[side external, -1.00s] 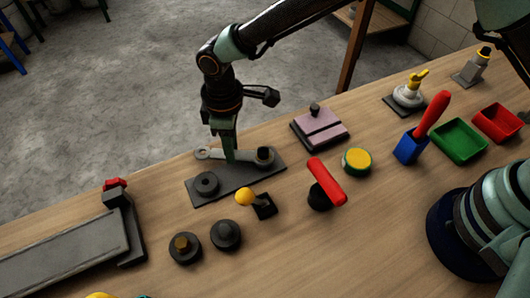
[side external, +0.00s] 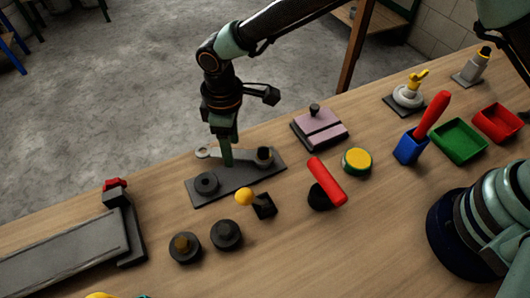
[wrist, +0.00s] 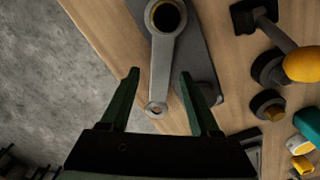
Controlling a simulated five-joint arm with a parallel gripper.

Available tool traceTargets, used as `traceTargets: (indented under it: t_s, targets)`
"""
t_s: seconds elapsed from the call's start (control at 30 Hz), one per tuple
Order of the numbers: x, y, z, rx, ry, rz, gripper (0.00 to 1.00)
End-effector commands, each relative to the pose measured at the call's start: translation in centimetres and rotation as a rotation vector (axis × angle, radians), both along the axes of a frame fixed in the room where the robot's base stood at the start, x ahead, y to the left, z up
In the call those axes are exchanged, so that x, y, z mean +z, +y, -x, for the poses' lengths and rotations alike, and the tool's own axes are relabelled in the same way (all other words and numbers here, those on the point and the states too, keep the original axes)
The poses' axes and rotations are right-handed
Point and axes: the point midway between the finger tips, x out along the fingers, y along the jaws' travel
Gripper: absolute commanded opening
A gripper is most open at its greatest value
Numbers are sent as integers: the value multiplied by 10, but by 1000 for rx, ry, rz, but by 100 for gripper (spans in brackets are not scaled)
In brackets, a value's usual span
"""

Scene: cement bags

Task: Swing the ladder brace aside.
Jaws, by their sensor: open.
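The ladder brace is a grey flat arm (wrist: 161,65) on a dark base plate (side external: 232,184). In the side view its ring end (side external: 203,152) is at the left, past the plate's back edge. Its other end is at a dark pivot post (side external: 264,155) at the plate's right end. My gripper (side external: 228,163) is open and low over the brace. In the wrist view the brace runs between the two green fingers (wrist: 158,76), with a gap on each side. In the side view the fingers hide the middle of the brace.
A dark round knob (side external: 207,183) stands on the plate's left end. A yellow-ball lever (side external: 244,197), a red-handled tool (side external: 326,183) and two dark round pieces (side external: 226,235) are in front. A pink-topped block (side external: 319,127) is to the right. Bare floor is behind the table edge.

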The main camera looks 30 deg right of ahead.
Motion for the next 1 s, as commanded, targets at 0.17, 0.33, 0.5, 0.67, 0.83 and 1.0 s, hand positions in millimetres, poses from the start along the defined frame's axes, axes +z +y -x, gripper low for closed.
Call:
traceTargets:
  t_s: [0.17,0.33,0.5,0.67,0.83,1.0]
  targets:
    - [24,1,-1,0,-4,-4,62]
    - [59,1,-1,0,-4,-4,62]
    - [91,1,-1,0,-4,-4,62]
    - [111,0,-1,0,-2,-2,62]
    - [119,0,0,-1,0,0,62]
    - [119,0,0,0,0,0,62]
